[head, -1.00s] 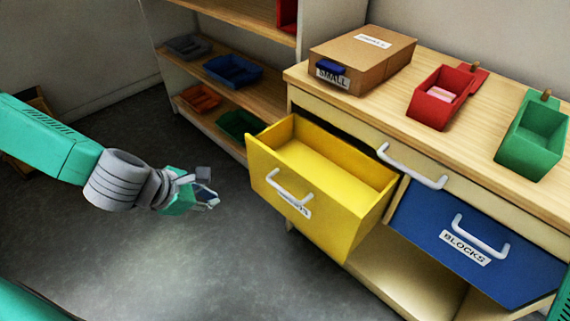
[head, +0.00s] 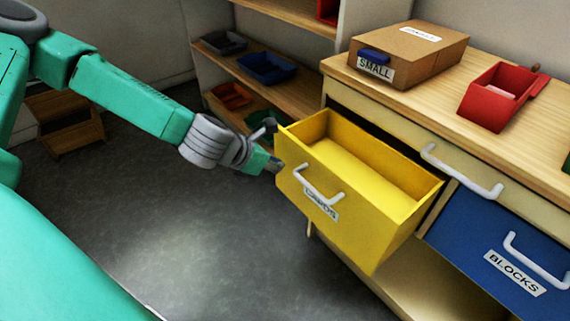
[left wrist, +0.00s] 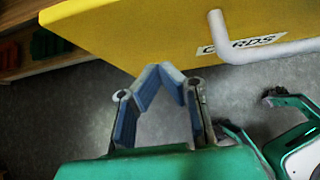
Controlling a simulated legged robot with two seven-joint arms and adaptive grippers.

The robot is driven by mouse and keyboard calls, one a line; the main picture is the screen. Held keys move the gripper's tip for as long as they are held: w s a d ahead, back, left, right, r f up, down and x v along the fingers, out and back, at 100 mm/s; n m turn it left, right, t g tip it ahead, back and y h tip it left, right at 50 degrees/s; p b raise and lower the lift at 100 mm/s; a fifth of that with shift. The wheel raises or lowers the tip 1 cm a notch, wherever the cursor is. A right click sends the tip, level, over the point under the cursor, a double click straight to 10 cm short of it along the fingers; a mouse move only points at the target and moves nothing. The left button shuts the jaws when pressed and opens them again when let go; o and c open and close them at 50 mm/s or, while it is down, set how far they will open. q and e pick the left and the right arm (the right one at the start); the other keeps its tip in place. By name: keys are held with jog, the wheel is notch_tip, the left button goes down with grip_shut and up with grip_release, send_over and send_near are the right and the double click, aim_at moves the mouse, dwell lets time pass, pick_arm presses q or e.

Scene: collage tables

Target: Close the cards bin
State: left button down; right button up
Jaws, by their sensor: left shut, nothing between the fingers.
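The yellow cards bin (head: 317,208) is a drawer pulled out from the wooden unit, and its visible inside looks empty. Its front carries a white handle (head: 318,186) and a label, which reads CARDS in the left wrist view (left wrist: 242,46). My left gripper (head: 273,164) is at the left edge of the bin's front panel, its fingertips close to the panel. In the left wrist view my left gripper (left wrist: 167,70) has its fingertips together with nothing between them, just below the yellow panel. I cannot tell whether it touches the panel. My right gripper is not seen.
A blue BLOCKS drawer (head: 477,240) is right of the bin. On the unit's top stand a cardboard SMALL box (head: 425,57) and a red bin (head: 485,112). A shelf (head: 284,93) with small trays stands behind. The grey floor in front is clear.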

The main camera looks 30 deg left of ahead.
pick_arm(q)
jog(key=shift+w+d+r, duration=0.1)
jog(key=shift+w+d, duration=0.15)
jog(key=shift+w, duration=0.4)
jog(key=shift+w+d+r, duration=0.1)
jog(key=shift+w+d, duration=0.15)
jog(key=shift+w, duration=0.35)
